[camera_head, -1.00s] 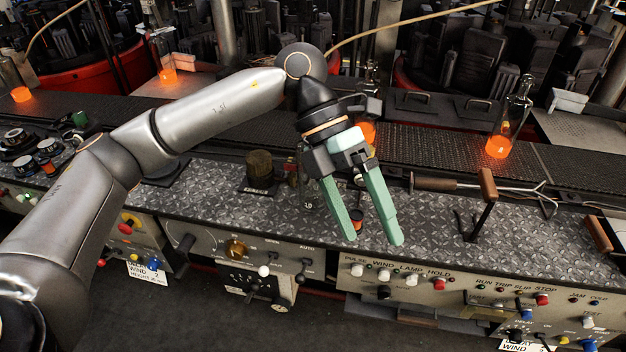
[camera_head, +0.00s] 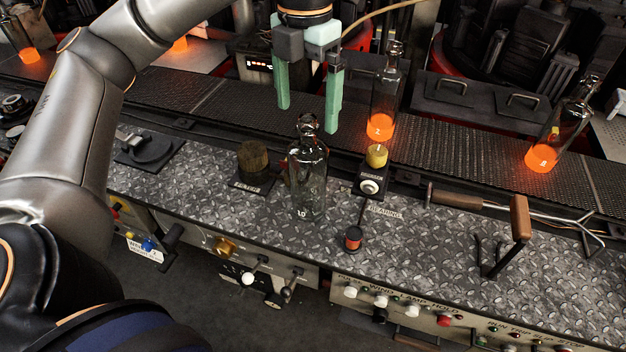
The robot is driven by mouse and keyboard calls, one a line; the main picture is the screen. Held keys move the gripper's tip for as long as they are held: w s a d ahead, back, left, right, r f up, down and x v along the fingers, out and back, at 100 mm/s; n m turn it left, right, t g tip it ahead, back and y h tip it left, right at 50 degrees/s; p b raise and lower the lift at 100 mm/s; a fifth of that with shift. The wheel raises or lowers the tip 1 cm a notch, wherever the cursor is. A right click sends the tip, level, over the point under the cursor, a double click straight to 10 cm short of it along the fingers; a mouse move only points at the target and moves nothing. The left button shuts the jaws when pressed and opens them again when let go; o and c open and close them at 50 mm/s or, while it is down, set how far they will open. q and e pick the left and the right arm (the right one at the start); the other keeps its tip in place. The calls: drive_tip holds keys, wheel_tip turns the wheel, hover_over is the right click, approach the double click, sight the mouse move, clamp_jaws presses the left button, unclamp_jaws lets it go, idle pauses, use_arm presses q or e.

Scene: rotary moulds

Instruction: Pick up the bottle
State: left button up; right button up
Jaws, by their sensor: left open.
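A clear glass bottle (camera_head: 308,178) marked 10 stands upright on the diamond-plate bench (camera_head: 430,250), near the middle of the head view. My left gripper (camera_head: 307,112) has two green fingers pointing down. It is open and empty, above the bottle; the bottle's neck shows just below and between the fingertips. I cannot tell whether the fingers touch it, but they appear apart from it. My right gripper is not in view.
Bottles with glowing orange bases, one (camera_head: 383,100) near the gripper and another (camera_head: 560,130) at right, stand on the dark conveyor (camera_head: 450,130). A dark cylinder (camera_head: 253,160), a yellow-topped knob (camera_head: 376,157), a small orange-banded spool (camera_head: 353,239) and wooden-handled tongs (camera_head: 455,199) surround the bottle.

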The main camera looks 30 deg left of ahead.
sight(308, 151)
use_arm(q)
wheel_tip(308, 151, down, 5)
drive_tip(key=shift+f, duration=0.1)
drive_tip(key=f, duration=0.5)
drive_tip(key=shift+w+a+p, duration=0.15)
drive_tip(key=shift+w+p, duration=0.05)
drive_tip(key=shift+p, duration=0.2)
drive_tip(key=shift+r, duration=0.15)
clamp_jaws()
